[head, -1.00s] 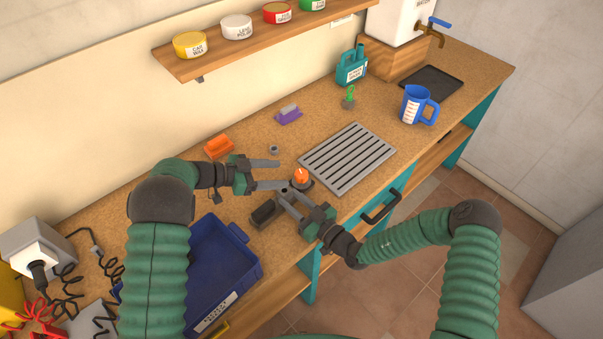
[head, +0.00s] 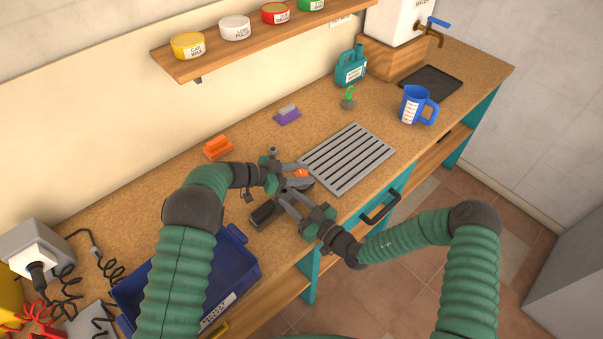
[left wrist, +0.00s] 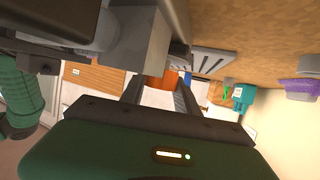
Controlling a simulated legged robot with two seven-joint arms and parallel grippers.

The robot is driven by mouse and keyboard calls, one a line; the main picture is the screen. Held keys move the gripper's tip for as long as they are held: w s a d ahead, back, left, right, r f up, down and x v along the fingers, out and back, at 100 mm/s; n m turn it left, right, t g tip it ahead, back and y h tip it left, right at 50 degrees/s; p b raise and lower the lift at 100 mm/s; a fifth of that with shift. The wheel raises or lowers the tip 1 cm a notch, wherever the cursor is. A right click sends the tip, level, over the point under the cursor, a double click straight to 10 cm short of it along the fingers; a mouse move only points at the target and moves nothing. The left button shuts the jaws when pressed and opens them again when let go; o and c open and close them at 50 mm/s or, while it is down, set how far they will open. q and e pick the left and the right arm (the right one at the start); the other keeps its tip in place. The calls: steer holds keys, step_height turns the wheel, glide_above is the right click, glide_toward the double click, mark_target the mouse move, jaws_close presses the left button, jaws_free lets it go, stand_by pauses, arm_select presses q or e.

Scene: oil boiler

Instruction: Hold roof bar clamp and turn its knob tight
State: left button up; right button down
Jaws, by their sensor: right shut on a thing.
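The roof bar clamp's orange knob (head: 301,173) sits on a dark round part (head: 304,184) near the bench's front edge, left of the grey grille. My left gripper (head: 298,175) is open, with one finger on each side of the knob. In the left wrist view the knob (left wrist: 164,80) shows between the fingertips; I cannot tell whether they touch it. My right gripper (head: 287,204) is shut on the clamp from the front, below the knob. The fingers hide much of the clamp's body. A dark block (head: 264,213) lies just left of the right fingers; whether it belongs to the clamp is unclear.
A slatted grey grille (head: 347,157) lies right of the clamp. A blue bin (head: 250,272) stands at the front left. An orange brush (head: 217,148), a purple brush (head: 287,115) and a small grey piece (head: 272,150) lie behind. A blue jug (head: 413,105) stands at the right.

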arm_select(q)
jaws_close()
steer(key=shift+w+a+m+g+h, duration=0.1)
steer(key=shift+w+m+g+h, duration=0.05)
steer(key=shift+m+g, duration=0.45)
steer(key=shift+w+m+g+h, duration=0.15)
steer(key=shift+m+g, duration=0.45)
steer(key=shift+s+m+g, duration=0.15)
steer(key=shift+m+g, duration=0.15)
steer(key=shift+g, duration=0.2)
steer(key=o, duration=0.8)
jaws_free()
steer(key=shift+s, duration=0.1)
steer(key=shift+o, duration=0.2)
steer(key=v, duration=1.2)
